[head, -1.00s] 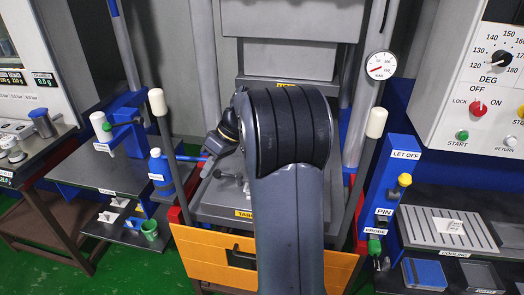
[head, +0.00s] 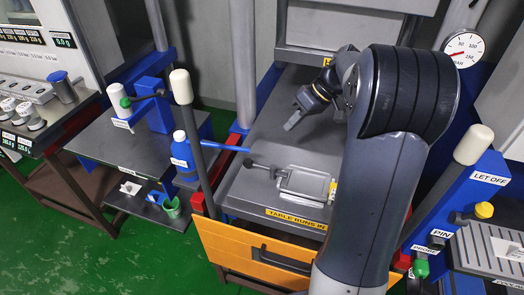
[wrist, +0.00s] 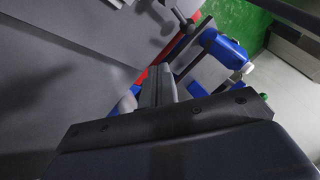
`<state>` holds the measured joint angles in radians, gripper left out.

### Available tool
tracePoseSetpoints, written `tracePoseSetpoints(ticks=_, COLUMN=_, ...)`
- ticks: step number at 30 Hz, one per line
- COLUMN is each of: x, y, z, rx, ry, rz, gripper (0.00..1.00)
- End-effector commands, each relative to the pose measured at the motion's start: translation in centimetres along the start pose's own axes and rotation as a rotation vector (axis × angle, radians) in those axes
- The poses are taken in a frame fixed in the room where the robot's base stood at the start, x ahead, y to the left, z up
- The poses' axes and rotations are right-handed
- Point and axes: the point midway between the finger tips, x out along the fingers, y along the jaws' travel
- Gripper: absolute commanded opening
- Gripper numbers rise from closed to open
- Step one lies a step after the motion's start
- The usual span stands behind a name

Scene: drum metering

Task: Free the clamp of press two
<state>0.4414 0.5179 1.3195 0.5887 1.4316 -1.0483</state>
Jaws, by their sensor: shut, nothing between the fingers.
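The press table (head: 262,200) in the middle carries a low grey metal block with a shallow recess (head: 312,185) near its front edge. A clamp with a dark knob on a short arm (head: 252,163) lies at the block's left side. My gripper (head: 291,127) hangs above the table, behind the block and apart from it; its fingers are together and empty. In the wrist view the closed fingers (wrist: 157,88) show at centre, with a dark knobbed handle (wrist: 188,24) beyond them, not touching. I cannot tell whether the clamp is tight.
Posts with white knobs (head: 181,90) flank the table; my arm covers part of its right side. A blue bottle (head: 183,155) stands left of the press. A round gauge (head: 463,49) is at right. The table's left rear is clear.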

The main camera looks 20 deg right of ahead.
Motion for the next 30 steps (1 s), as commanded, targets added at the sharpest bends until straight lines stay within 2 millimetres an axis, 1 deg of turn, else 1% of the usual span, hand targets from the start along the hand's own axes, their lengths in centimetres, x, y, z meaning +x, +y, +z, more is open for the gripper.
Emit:
tracePoseSetpoints(ticks=4, x=0.8, y=0.0, z=0.0, rx=0.000, ry=-0.001, rz=-0.002, gripper=0.00)
tracePoseSetpoints(ticks=8, x=2.6, y=-0.1, z=0.0, rx=0.001, ry=-0.003, rz=-0.004, gripper=0.00)
tracePoseSetpoints(ticks=15, x=7.8, y=-0.2, z=0.1, rx=0.001, ry=-0.005, rz=-0.005, gripper=0.00)
tracePoseSetpoints(ticks=19, x=10.4, y=-0.1, z=0.1, rx=0.001, ry=-0.004, rz=-0.004, gripper=0.00)
tracePoseSetpoints(ticks=21, x=10.8, y=-1.4, z=0.0, rx=-0.002, ry=-0.003, rz=-0.003, gripper=0.00)
tracePoseSetpoints(ticks=24, x=11.5, y=-2.4, z=0.2, rx=-0.001, ry=-0.002, rz=-0.002, gripper=0.00)
tracePoseSetpoints(ticks=30, x=12.3, y=-3.2, z=0.3, rx=0.000, ry=-0.001, rz=0.000, gripper=0.00)
